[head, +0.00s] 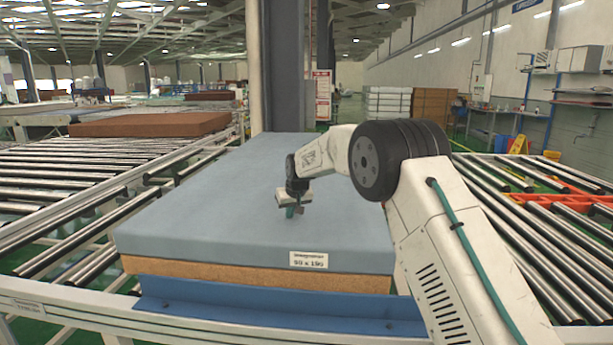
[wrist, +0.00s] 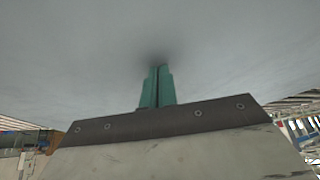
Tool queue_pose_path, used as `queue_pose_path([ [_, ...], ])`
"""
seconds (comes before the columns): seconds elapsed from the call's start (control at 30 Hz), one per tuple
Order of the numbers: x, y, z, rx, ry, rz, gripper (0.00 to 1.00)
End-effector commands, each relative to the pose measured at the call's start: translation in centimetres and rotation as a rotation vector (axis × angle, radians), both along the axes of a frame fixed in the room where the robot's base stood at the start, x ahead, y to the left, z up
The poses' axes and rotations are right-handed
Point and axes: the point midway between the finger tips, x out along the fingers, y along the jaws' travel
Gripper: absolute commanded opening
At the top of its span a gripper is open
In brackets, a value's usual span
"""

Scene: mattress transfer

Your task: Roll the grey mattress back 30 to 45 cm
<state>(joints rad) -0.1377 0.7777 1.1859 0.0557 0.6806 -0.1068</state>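The grey mattress (head: 225,210) lies flat on the roller conveyor in the head view, with a size label on its near edge. A tan layer shows beneath its grey cover at the front. My gripper (head: 292,211) points down over the right-middle part of the mattress top. In the wrist view the grey mattress surface (wrist: 70,60) fills most of the picture. The teal fingers (wrist: 156,80) are together with only a thin dark line between them, and their tips meet a dark shadow at the surface. I cannot see any fabric held between them.
A blue stop bar (head: 270,305) runs along the mattress's near end. Bare rollers (head: 60,190) lie to the left, and a second roller line (head: 530,220) lies to the right. A grey pillar (head: 285,70) stands beyond the far end. A brown mattress (head: 150,123) lies back left.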

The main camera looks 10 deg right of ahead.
Motion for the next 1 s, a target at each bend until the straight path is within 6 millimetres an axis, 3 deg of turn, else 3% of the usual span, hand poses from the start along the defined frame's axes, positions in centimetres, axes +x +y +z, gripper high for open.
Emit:
queue_pose_path([
  [0.03,-0.2,0.0,-0.6,-0.002,0.014,0.000,0.00],
  [0.7,1.3,4.2,-0.5,-0.001,0.007,0.000,0.00],
  [1.0,1.4,4.6,-0.5,-0.002,0.007,-0.001,0.00],
])
